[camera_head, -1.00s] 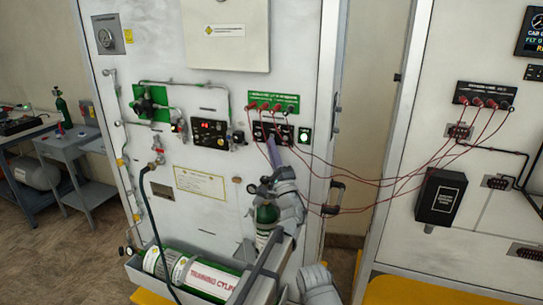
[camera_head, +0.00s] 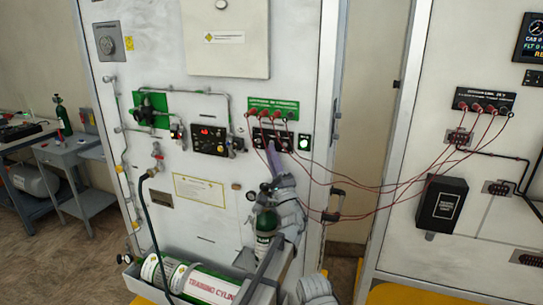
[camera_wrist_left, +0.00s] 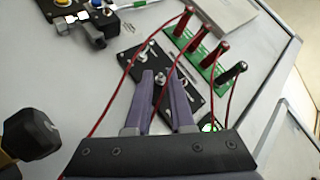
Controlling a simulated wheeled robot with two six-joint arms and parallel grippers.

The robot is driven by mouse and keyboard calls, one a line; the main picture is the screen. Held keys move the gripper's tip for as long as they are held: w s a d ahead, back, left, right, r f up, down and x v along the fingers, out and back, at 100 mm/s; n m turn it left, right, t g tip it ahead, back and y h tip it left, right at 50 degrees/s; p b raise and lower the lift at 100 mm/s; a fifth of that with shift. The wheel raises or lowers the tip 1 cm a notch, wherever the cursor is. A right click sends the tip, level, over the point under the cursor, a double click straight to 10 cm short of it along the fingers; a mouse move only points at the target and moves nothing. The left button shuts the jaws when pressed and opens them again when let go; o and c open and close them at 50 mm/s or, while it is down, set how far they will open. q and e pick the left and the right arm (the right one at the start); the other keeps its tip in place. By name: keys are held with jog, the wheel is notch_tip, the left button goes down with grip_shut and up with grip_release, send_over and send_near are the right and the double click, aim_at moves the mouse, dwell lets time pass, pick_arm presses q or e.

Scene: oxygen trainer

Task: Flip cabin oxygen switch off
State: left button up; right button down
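A small black switch panel (camera_head: 262,139) sits on the white trainer wall, below a green strip with red and black plugs. It also shows in the left wrist view (camera_wrist_left: 127,63), with several metal toggles; its lettering is too small to read, so I cannot tell which is the cabin oxygen switch. My left gripper (camera_wrist_left: 161,78) has its two purple-grey fingers slightly apart at the panel, with a metal toggle (camera_wrist_left: 160,77) showing between the tips. Contact with it cannot be told. In the head view the left gripper (camera_head: 270,150) covers the panel's lower part. My right gripper is not in view.
Red leads hang from the green plug strip (camera_head: 272,110) past the gripper to the right panel. A regulator panel (camera_head: 209,141) is to the left.

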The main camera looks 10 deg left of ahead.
pick_arm(q)
jog(key=b+v, duration=0.5)
jog(key=v, duration=0.3)
jog(key=shift+w, duration=0.1)
